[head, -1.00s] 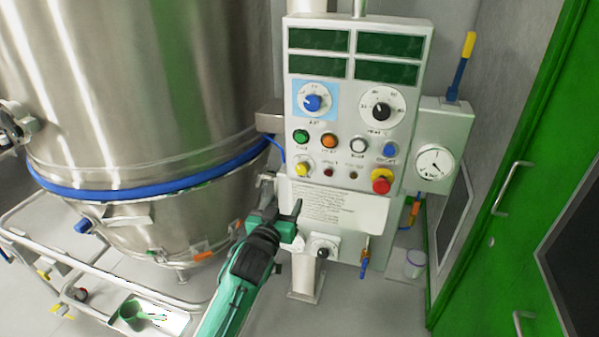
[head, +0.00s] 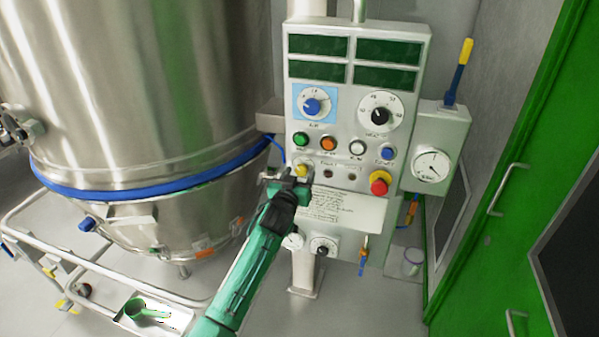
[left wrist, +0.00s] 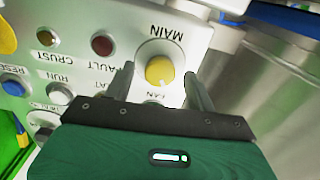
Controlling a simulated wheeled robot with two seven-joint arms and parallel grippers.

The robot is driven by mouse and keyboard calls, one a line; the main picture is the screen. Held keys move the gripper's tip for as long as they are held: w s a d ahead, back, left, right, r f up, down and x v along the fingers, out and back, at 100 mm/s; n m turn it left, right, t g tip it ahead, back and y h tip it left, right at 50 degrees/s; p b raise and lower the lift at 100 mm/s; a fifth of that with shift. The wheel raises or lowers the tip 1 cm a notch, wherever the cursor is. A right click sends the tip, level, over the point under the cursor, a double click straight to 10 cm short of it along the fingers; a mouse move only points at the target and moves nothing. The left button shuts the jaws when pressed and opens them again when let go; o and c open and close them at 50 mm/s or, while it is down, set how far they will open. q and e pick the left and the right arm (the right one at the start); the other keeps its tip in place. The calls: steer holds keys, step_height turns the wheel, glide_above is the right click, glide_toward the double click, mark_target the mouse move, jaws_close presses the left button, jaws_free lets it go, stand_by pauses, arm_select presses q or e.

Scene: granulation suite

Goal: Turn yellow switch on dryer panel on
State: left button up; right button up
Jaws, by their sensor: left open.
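The dryer panel (head: 345,160) is a light grey box on a post in the middle of the head view. Its yellow switch (head: 302,170) is a small round knob at the panel's lower left. In the left wrist view the yellow switch (left wrist: 160,71) shows upside down under the word MAIN. My left gripper (head: 290,175) is at the switch, its tips near the panel face. In the wrist view the two fingers of the left gripper (left wrist: 158,80) are open, one on each side of the switch, with gaps. I cannot tell whether they touch the panel. My right gripper is not in view.
A red emergency button (head: 379,183) on a yellow base sits at the panel's lower right. Green, orange, white and blue buttons run above the switch. A large steel vessel (head: 140,100) stands left of the panel. A green door (head: 510,150) is on the right.

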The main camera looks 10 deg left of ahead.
arm_select(q)
steer(key=shift+w, duration=0.4)
steer(key=c, duration=1)
steer(key=shift+m, duration=0.5)
steer(key=m, duration=0.4)
steer(key=shift+m, duration=0.4)
steer(key=m, duration=0.6)
steer(key=shift+m, duration=0.3)
